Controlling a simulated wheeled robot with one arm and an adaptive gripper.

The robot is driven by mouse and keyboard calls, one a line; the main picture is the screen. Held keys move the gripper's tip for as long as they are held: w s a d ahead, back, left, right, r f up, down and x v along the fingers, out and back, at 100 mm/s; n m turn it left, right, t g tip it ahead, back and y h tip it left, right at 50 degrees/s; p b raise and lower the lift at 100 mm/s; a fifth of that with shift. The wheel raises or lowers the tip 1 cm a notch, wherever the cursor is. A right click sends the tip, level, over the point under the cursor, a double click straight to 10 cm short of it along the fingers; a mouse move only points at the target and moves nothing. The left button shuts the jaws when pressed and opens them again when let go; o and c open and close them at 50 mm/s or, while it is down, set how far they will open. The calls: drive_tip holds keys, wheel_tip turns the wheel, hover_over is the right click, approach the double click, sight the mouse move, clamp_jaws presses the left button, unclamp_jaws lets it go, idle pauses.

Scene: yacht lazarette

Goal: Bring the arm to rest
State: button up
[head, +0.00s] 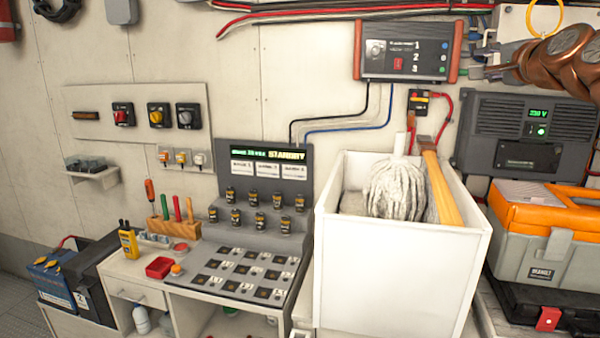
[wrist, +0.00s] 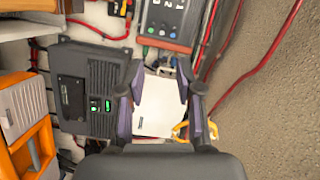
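My gripper (wrist: 160,70) shows in the wrist view with its two dark fingers spread apart. Nothing is held between them. A white wall box (wrist: 160,106) shows behind the gap between the fingers; how far off it is, I cannot tell.
A grey control box (head: 408,50) and a dark power unit (head: 528,135) hang on the wall near my arm. Below are an orange-lidded toolbox (head: 540,208) and a white bin (head: 395,265) holding a mop head. Cables run along the wall. A switch console (head: 245,272) stands left.

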drive_tip(key=s+a+f+n+g+y, duration=0.2)
drive_tip(key=s+a+f+n+g, duration=0.35)
drive_tip(key=a+f, duration=0.65)
drive_tip(key=s+a+f+n+g+y, duration=0.1)
drive_tip(key=s+a+f+n+g, duration=0.4)
drive_tip(key=a+f, duration=0.65)
drive_tip(key=s+d+f+n+g+h, duration=0.1)
drive_tip(key=s+f+g, duration=0.3)
drive_tip(key=s+f, duration=0.9)
drive_tip(key=s+d+f+n+g+h, duration=0.2)
drive_tip(key=s+f+g, duration=0.3)
drive_tip(key=s+f, duration=0.9)
drive_tip(key=s+n, duration=0.1)
drive_tip(key=s, duration=0.5)
drive_tip(key=shift+s+d+f, duration=0.2)
drive_tip(key=shift+s+d, duration=0.15)
drive_tip(key=shift+s, duration=0.05)
